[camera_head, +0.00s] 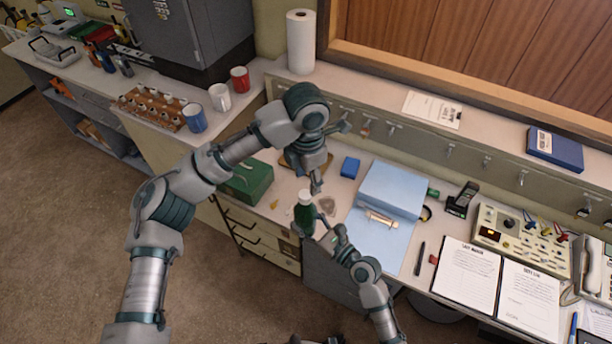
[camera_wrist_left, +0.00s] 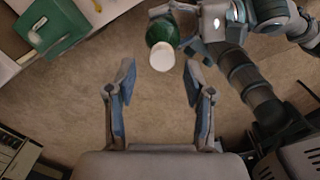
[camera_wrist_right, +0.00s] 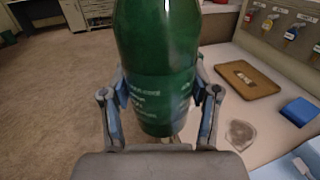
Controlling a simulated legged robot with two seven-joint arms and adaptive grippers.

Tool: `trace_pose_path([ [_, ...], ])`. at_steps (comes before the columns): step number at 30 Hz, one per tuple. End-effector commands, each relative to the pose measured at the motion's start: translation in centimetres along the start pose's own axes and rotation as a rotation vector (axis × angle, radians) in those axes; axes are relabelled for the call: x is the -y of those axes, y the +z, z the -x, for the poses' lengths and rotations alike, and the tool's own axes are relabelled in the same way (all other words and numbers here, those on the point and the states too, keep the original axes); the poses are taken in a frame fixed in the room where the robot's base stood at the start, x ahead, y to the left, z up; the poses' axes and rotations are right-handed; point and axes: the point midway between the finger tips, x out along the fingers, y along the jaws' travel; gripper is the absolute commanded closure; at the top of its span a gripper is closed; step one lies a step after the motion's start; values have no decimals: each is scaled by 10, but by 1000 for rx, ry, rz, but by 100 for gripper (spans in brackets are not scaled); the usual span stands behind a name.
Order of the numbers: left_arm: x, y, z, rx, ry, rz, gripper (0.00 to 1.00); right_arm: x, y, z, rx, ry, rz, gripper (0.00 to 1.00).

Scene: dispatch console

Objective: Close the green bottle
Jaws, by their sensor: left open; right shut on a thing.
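The green bottle (camera_head: 304,217) with a white cap (camera_head: 305,197) on top is held off the counter's front edge. My right gripper (camera_wrist_right: 160,98) is shut on its body, which fills the middle of the right wrist view. My left gripper (camera_head: 317,188) is open and empty just above the cap. In the left wrist view, the cap (camera_wrist_left: 162,56) lies beyond the open fingers (camera_wrist_left: 158,80), not between them. I cannot tell whether the cap is tight.
A green case (camera_head: 249,181) stands left of the bottle on the counter. Below the bottle are drawers and open floor.

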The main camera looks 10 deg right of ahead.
Motion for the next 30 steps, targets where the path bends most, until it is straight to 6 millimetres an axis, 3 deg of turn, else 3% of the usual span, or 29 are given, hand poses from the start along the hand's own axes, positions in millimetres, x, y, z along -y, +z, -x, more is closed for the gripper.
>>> trace_pose_path([
  [5,-22,43,8,222,84,248,47,0,0,0,1,0,0,100],
  [8,-44,80,25,445,129,446,47,0,0,0,1,0,0,100],
  [13,-76,138,78,875,121,708,47,0,0,0,1,0,0,100],
  [18,-84,178,152,1303,-23,814,47,0,1,0,1,0,0,100],
  [23,-60,198,225,1629,-289,744,47,0,1,0,1,0,0,100],
  [27,-10,202,271,1756,-597,546,47,0,1,0,1,0,0,100],
  [30,37,196,284,1709,-808,363,47,0,0,0,1,0,0,100],
])
